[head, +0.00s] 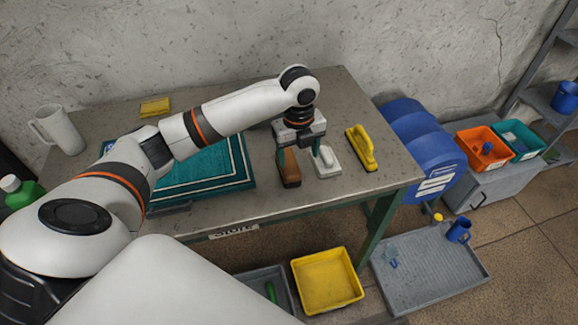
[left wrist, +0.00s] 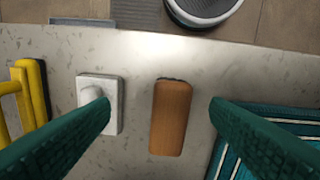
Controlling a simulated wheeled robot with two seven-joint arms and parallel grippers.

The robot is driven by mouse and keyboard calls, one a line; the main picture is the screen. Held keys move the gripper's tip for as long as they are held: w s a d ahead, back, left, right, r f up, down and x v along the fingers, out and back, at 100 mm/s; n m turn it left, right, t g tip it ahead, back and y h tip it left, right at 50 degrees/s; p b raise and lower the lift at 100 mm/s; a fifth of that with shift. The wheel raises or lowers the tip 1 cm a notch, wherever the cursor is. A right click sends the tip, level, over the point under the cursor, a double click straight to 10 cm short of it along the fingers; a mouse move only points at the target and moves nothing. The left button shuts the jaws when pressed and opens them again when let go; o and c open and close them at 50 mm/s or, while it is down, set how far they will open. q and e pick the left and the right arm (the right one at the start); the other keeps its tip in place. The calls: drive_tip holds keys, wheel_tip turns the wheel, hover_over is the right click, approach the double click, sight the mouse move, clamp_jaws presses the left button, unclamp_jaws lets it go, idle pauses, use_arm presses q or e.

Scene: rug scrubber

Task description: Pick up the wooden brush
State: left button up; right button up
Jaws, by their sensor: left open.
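The wooden brush (head: 290,168) lies on the grey metal table, between the folded teal rug and a white brush. In the left wrist view the wooden brush (left wrist: 169,117) shows its brown back, with a dark edge at its top end. My left gripper (head: 302,155) is over the brush, fingers pointing down. In the left wrist view the two green fingers of my left gripper (left wrist: 160,112) are wide apart, with the wooden brush lying between them in the picture. Nothing is held. How high the fingertips are above the brush I cannot tell. My right gripper is not in view.
The white brush (head: 327,162) is close beside the wooden brush, and a yellow-handled brush (head: 361,148) lies farther right. The teal rug (head: 215,170) lies to the left. A white pitcher (head: 58,130) and yellow sponge (head: 155,107) stand farther off. The front table edge is close by.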

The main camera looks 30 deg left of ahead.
sight(288, 161)
use_arm(q)
drive_tip(key=w+a+r+m, duration=0.1)
drive_tip(key=a+r, duration=0.2)
drive_tip(key=a, duration=0.1)
drive_tip(key=f, duration=0.2)
drive_tip(key=f+p, duration=0.1)
drive_tip(key=f, duration=0.2)
drive_tip(key=shift+w+f, duration=0.2)
drive_tip(key=shift+f, duration=0.15)
drive_tip(key=shift+f+p, duration=0.4)
drive_tip(key=shift+f, duration=0.2)
wheel_tip(288, 161, down, 4)
drive_tip(key=shift+w+a+f+p, duration=0.1)
drive_tip(key=shift+a+f+p, duration=0.1)
drive_tip(key=shift+p, duration=0.3)
drive_tip(key=shift+d, duration=0.1)
drive_tip(key=shift+c, duration=0.2)
